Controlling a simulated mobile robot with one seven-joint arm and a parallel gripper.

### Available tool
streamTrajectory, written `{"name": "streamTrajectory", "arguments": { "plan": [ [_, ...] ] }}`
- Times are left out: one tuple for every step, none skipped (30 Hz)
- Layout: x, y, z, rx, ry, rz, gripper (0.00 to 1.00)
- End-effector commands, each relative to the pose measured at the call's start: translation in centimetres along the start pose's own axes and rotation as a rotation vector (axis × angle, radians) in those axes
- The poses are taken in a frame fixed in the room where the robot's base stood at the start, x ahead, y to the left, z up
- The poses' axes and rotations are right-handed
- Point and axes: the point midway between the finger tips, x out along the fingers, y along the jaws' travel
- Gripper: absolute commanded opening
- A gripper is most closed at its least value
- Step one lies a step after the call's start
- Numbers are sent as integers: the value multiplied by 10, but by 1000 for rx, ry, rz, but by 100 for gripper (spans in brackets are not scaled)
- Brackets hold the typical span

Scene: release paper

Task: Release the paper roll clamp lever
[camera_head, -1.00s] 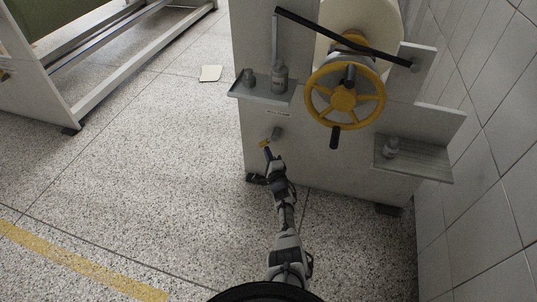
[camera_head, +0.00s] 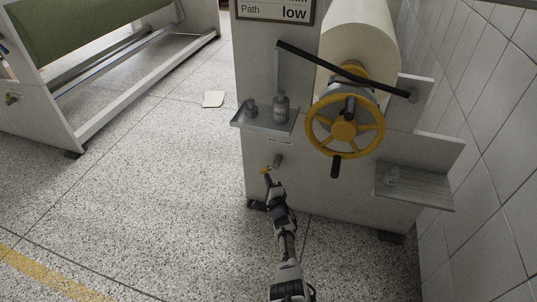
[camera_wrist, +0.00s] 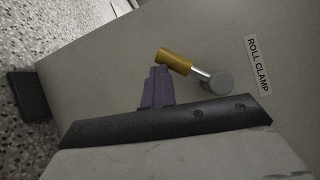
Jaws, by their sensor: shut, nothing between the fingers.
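The roll clamp lever (camera_wrist: 176,61) has a yellow grip on a short metal rod that joins a round grey pivot (camera_wrist: 216,82) on the machine's panel. A label reading "ROLL CLAMP" (camera_wrist: 258,65) is beside it. In the head view the lever's yellow grip (camera_head: 265,169) is low on the front panel, below the left shelf. My gripper (camera_head: 268,178) is shut and empty, right at the yellow grip. In the wrist view its purple-grey fingers (camera_wrist: 157,88) end just beside the grip; whether they touch it I cannot tell. The cream paper roll (camera_head: 362,42) sits above.
A yellow handwheel (camera_head: 344,131) with a dark handle is to the upper right. A left shelf (camera_head: 265,122) holds bottles above the lever; a right shelf (camera_head: 415,187) juts out. A tiled wall stands at right.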

Motion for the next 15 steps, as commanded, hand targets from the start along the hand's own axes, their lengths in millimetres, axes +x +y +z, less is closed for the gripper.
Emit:
{"name": "streamTrajectory", "arguments": {
  "plan": [
    [7,-30,5,-5,-13,-28,0],
    [8,-37,6,-6,-14,-29,0],
    [9,-46,6,-5,-14,-30,0],
    [10,-54,7,-5,-14,-33,0],
    [10,-62,8,-5,-13,-35,0],
    [11,-71,8,-6,-13,-36,0],
    [11,-78,8,-5,-12,-36,0],
    [12,-85,9,-4,-10,-35,0],
    [12,-95,10,-4,-11,-37,0],
    [12,-102,10,-4,-9,-37,0],
    [13,-109,11,-4,-8,-37,0],
    [13,-118,12,-4,-8,-36,0],
    [13,-124,13,-3,-6,-32,0],
    [13,-130,14,-3,-6,-31,0],
    [13,-137,15,-3,-6,-28,0]
  ]
}}
